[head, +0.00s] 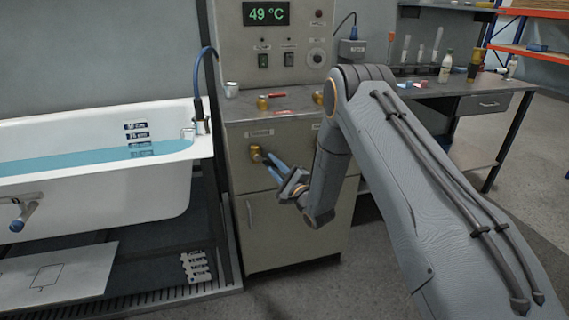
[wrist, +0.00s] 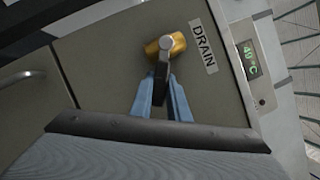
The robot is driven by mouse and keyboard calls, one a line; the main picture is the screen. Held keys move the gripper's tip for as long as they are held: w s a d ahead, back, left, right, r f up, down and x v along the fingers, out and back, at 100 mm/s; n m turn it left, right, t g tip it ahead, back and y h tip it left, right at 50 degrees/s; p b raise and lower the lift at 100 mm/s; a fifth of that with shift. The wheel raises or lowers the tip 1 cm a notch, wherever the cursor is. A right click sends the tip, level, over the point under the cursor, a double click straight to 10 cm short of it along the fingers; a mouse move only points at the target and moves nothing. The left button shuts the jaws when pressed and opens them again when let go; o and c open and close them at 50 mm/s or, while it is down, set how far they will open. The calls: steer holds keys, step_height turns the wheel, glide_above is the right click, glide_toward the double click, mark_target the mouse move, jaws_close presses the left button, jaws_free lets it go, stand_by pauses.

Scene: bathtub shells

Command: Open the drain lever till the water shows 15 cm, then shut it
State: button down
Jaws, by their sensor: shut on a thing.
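The drain valve has a brass body (head: 255,153) on the cabinet front, and it also shows in the wrist view (wrist: 165,45) beside a DRAIN label (wrist: 204,46). Its lever (wrist: 161,70) has a dark handle. My gripper (head: 273,167) has its blue fingers shut on the handle, as the wrist view shows (wrist: 160,88). The white bathtub (head: 110,190) stands at left with blue water (head: 80,162) in it. Dark depth plates (head: 137,135) run down its inner wall. The lowest plate is seen through the water, and the waterline is near the plate above; the small figures are hard to read.
The control cabinet (head: 290,230) carries a 49 °C display (head: 266,14) and other small brass valves on its top ledge. A workbench (head: 440,120) with bottles and tubes stands at right. Floor at right is clear.

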steer(key=shift+a+f+m, duration=0.15)
steer(key=shift+f+m, duration=0.1)
steer(key=shift+m, duration=0.25)
steer(key=shift+t, duration=0.3)
steer(key=c, duration=1.7)
jaws_free()
steer(key=shift+s, duration=0.1)
steer(key=shift+b+v, duration=0.4)
steer(key=shift+v, duration=3.5)
